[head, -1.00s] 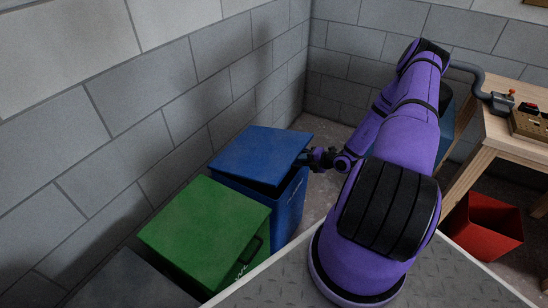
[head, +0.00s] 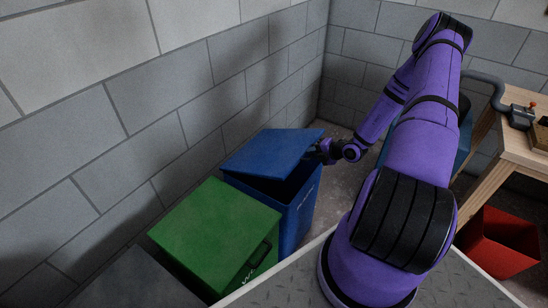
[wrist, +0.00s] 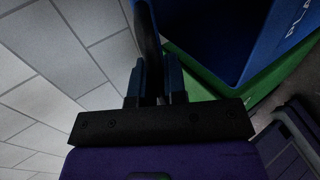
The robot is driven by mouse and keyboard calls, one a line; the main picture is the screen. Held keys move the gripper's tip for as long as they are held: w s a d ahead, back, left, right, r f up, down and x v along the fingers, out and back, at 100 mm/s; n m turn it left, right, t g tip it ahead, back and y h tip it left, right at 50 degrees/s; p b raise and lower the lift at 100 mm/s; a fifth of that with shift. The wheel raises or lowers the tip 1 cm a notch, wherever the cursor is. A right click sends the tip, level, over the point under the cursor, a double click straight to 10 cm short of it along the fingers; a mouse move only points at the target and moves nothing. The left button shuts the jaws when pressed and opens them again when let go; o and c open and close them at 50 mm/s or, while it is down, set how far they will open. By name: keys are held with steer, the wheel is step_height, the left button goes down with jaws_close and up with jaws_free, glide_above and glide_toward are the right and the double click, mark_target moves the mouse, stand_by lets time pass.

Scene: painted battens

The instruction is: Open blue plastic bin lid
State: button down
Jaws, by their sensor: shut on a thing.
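The blue plastic bin (head: 298,212) stands by the grey block wall, behind the green bin. Its blue lid (head: 268,149) is tilted, raised along the side toward my arm, with a dark gap between it and the rim. My gripper (head: 324,151) is at the lid's raised right edge, shut on it. In the wrist view, my gripper's two fingers (wrist: 157,82) close on a dark upright edge, which is the lid (wrist: 148,35) seen nearly edge-on. The blue bin (wrist: 215,30) with white lettering is beside it. The bin's inside is mostly in shadow.
A green bin (head: 215,235) with a closed lid stands in front of the blue one, with a dark grey surface (head: 135,282) nearer still. A wooden workbench (head: 525,150) and red bin (head: 500,243) are at the right. Grey floor shows right of the blue bin.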

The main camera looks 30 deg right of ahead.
steer(key=shift+g+h, duration=0.4)
steer(key=shift+g, duration=0.3)
steer(key=shift+w+a+r, duration=0.25)
steer(key=shift+w+r, duration=0.35)
steer(key=shift+r, duration=0.55)
steer(key=shift+w+a+r, duration=0.2)
steer(key=shift+w+r, duration=0.4)
steer(key=shift+r, duration=0.6)
steer(key=shift+w+a+r, duration=0.25)
steer(key=shift+w+r, duration=0.35)
steer(key=shift+r, duration=0.55)
steer(key=shift+r, duration=0.1)
steer(key=w+a+r+g, duration=0.1)
steer(key=w+a+r, duration=0.1)
steer(key=w+r, duration=0.2)
steer(key=shift+w+r+h, duration=0.3)
steer(key=shift+w+r, duration=0.05)
steer(key=shift+r, duration=0.6)
